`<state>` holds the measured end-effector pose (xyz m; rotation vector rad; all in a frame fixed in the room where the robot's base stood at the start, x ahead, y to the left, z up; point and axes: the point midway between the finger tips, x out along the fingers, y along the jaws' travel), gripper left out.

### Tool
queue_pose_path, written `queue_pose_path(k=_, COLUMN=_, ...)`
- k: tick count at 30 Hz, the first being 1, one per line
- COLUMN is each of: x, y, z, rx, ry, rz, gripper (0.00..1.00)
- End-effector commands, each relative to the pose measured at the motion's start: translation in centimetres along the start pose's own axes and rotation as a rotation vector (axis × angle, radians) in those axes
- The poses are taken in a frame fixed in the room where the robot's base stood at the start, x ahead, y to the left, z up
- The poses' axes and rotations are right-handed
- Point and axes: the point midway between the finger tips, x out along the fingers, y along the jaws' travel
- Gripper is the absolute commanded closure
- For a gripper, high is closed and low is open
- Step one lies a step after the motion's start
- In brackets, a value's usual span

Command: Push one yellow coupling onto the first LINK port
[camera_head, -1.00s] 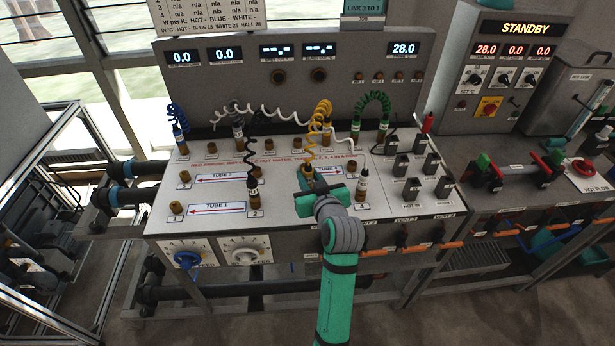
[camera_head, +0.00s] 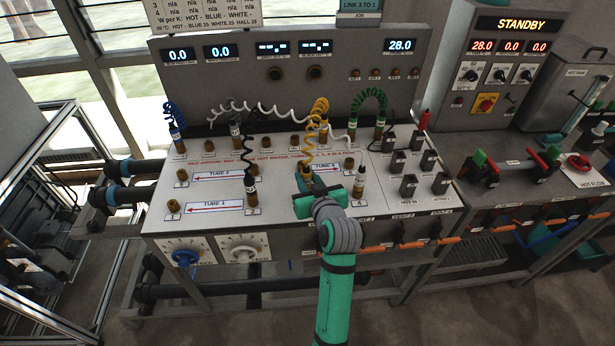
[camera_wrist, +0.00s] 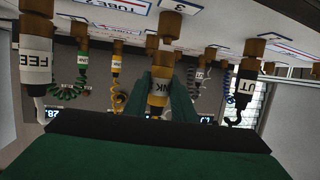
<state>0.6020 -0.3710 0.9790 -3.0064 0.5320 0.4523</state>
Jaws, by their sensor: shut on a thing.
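My gripper (camera_head: 312,196) is low over the front middle of the sloping bench panel (camera_head: 290,222). It is shut on a yellow coupling (camera_wrist: 158,92), whose label ends in "NK" in the wrist view. A yellow coiled hose (camera_head: 310,150) rises from it. In the head view my gripper mostly hides this coupling and the place below it, so I cannot tell whether it touches a port. A second yellow coupling (camera_head: 323,130) stands upright at the back of the panel, and shows in the wrist view (camera_wrist: 117,62). A bare brass port (camera_wrist: 170,22) is close by in the wrist view.
A black-hosed coupling (camera_head: 251,188) stands left of my gripper and another upright coupling (camera_head: 359,186) close on its right. Bare brass ports (camera_head: 173,206) and (camera_head: 349,163) stand nearby. Dark blocks (camera_head: 408,184) fill the panel's right side. White coiled hose (camera_head: 265,110) hangs behind.

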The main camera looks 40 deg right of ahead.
Motion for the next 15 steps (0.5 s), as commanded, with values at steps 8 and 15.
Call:
queue_pose_path(k=8, x=0.2, y=-0.1, z=0.8, rx=0.001, ry=0.000, rz=-0.001, gripper=1.00)
queue_pose_path(k=15, x=0.4, y=0.0, z=1.5, rx=0.001, ry=0.000, rz=0.000, gripper=1.00)
